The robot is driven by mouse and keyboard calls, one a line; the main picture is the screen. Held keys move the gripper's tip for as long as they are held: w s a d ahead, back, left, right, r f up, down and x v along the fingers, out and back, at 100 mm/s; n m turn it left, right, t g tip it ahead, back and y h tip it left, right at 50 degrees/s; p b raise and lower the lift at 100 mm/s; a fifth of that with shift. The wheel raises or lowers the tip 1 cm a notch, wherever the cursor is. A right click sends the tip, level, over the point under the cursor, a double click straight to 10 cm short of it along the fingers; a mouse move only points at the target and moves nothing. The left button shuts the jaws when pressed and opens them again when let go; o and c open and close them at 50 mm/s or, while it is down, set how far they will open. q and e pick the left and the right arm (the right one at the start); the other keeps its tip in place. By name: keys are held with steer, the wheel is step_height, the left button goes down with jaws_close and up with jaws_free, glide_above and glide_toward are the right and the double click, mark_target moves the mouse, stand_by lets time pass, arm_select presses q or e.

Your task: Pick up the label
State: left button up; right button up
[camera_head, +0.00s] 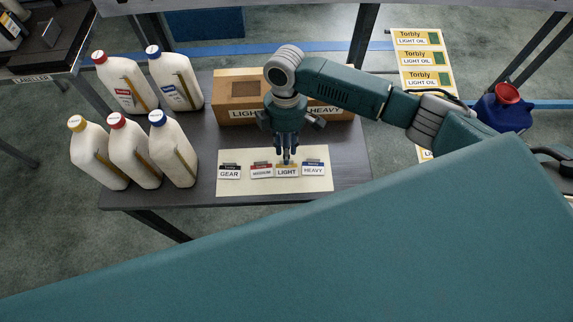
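Several small labels stand on a cream sheet (240,187) on the dark table: GEAR (229,173), MEDIUM (262,173), LIGHT (287,172) and HEAVY (313,169). My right gripper (287,159) points down at the LIGHT label, with its fingertips at the label's yellow top edge. The fingers look close together, but I cannot tell whether they grip the label. The label appears to be still at the sheet, in line with the others. My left gripper is not in view.
White bottles with red, blue and yellow caps, such as the yellow-capped one (98,155), stand on the table's left. A wooden box (233,88) marked HEAVY is behind the gripper. Yellow Torbly LIGHT OIL stickers (415,40) and a blue container (502,113) are at right.

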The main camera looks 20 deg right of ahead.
mark_target(287, 168)
steer(key=f, duration=0.3)
steer(key=shift+s+a, duration=0.15)
steer(key=shift+s, duration=0.15)
steer(key=shift+c, duration=0.8)
steer(key=shift+r, duration=0.1)
jaws_close()
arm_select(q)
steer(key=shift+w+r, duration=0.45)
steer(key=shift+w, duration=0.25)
